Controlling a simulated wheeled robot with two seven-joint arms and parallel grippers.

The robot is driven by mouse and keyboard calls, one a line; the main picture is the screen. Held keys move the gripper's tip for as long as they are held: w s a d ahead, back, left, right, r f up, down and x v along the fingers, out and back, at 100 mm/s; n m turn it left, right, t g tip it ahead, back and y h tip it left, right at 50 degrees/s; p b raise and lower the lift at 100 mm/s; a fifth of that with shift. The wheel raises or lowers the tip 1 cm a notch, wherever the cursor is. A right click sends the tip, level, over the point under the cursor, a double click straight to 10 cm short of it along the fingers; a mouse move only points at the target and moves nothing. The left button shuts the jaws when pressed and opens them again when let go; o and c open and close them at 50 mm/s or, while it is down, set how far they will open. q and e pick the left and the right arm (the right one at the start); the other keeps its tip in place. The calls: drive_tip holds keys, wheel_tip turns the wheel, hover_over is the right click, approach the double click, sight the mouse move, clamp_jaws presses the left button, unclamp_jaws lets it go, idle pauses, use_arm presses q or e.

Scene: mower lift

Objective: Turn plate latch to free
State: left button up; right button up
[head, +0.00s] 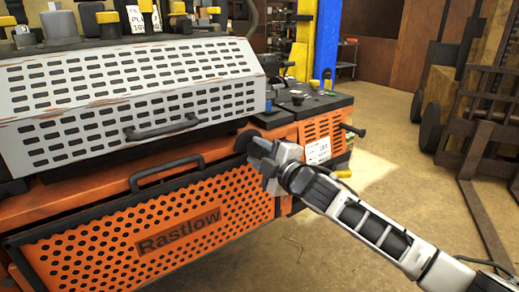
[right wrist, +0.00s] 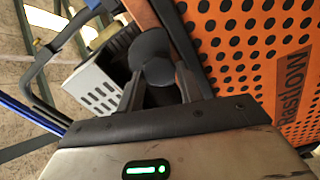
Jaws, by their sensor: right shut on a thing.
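The plate latch shows as a dark round knob (head: 247,141) at the upper right corner of the orange perforated plate (head: 120,252), which reads "Rastlow". My right gripper (head: 262,160) reaches it from the right and is shut on it. In the right wrist view the latch's dark round face (right wrist: 152,46) sits between my two fingers (right wrist: 158,85). The fingers and the gripper body hide part of the latch, so I cannot tell how far it is turned. My left gripper is not in view.
A black handle (head: 167,170) tops the orange plate. Above is a white slotted cover (head: 100,100) with its own handle (head: 162,128). A labelled orange vent panel (head: 320,135) is right of the latch. Open floor (head: 385,130) lies beyond, with a forklift-like machine (head: 480,110) at right.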

drive_tip(key=n, duration=0.3)
drive_tip(key=shift+f+n+p, duration=0.1)
drive_tip(key=shift+n+p, duration=0.2)
drive_tip(key=shift+p, duration=0.1)
idle(0.4)
drive_tip(key=o, duration=1)
drive_tip(key=shift+b+v, duration=0.9)
drive_tip(key=shift+v, duration=7.1)
